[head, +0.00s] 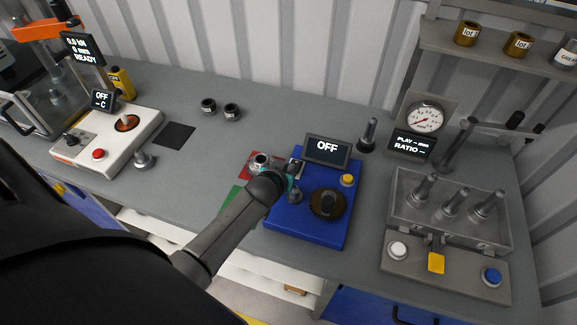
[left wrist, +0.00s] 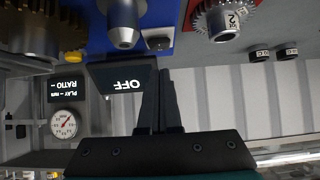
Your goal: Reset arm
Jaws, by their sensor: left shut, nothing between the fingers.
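My left gripper (head: 291,176) is at the left part of the blue unit (head: 310,228), just left of its display reading OFF (head: 327,149). In the left wrist view my left gripper (left wrist: 166,75) has its two dark fingers together with nothing between them. The OFF display (left wrist: 122,86) appears upside down beside the fingers. A grey metal post (left wrist: 123,22) and a toothed gear marked 2 (left wrist: 222,18) show beyond them. My forearm hides part of the blue unit's left edge. My right gripper is not in view.
A red mat (head: 247,158) and a green mat (head: 232,199) lie left of the blue unit. A white unit (head: 118,143) stands at the left. A grey tray (head: 396,195) with posts and a button panel (head: 450,277) are at the right. The bench between the white unit and mats is mostly clear.

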